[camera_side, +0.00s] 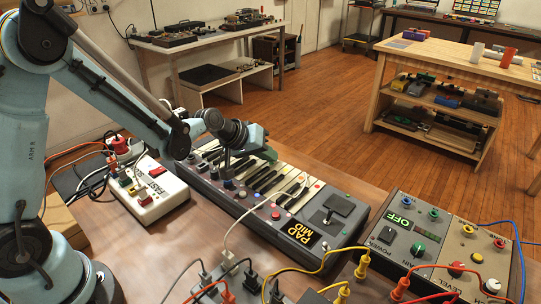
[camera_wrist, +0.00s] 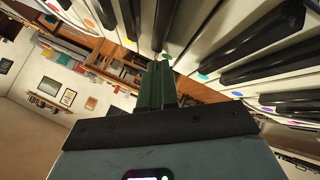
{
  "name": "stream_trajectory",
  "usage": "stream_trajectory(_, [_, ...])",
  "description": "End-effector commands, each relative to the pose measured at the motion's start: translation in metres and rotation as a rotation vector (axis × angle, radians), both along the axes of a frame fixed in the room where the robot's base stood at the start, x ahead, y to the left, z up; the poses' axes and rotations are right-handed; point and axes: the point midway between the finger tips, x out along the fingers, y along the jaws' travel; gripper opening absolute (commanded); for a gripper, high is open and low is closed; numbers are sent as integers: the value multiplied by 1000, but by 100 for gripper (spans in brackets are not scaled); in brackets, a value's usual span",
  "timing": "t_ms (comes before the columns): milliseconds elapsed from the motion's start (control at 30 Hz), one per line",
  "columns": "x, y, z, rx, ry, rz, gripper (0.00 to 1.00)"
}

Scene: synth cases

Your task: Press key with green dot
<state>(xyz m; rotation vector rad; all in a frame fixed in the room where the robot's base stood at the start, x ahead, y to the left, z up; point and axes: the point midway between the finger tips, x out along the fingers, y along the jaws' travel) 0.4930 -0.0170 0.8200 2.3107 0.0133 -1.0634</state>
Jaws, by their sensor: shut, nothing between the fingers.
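The keyboard (camera_side: 345,226), a grey unit with cream and black keys, lies on the bench in the side view. Its keys (camera_wrist: 255,75) fill the upper right of the wrist view, with small coloured dots on the light ones. A green-looking dot (camera_wrist: 203,77) shows to the right of my fingertips; its exact shade is hard to tell. My gripper (camera_side: 268,155) is over the far edge of the keys. In the wrist view my gripper (camera_wrist: 161,62) is shut and empty, its fingertips close to the key ends. I cannot tell whether they touch a key.
A white box (camera_side: 150,190) with switches stands left of the keyboard. A grey panel with knobs (camera_side: 405,235) and a beige panel (camera_side: 470,262) stand to the right. Yellow, red and white cables (camera_side: 300,268) cross the bench in front. The floor behind is open.

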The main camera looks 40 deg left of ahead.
Motion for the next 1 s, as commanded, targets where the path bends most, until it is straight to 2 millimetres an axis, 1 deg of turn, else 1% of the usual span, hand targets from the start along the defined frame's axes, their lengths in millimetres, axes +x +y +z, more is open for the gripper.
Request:
stream_trajectory(400, [0,0,-5,0,0,0,0])
stream_trajectory(667, [0,0,-4,0,0,0,0])
stream_trajectory(833, [0,0,-1,0,0,0,0])
stream_trajectory(1000, [0,0,8,0,0,0,0])
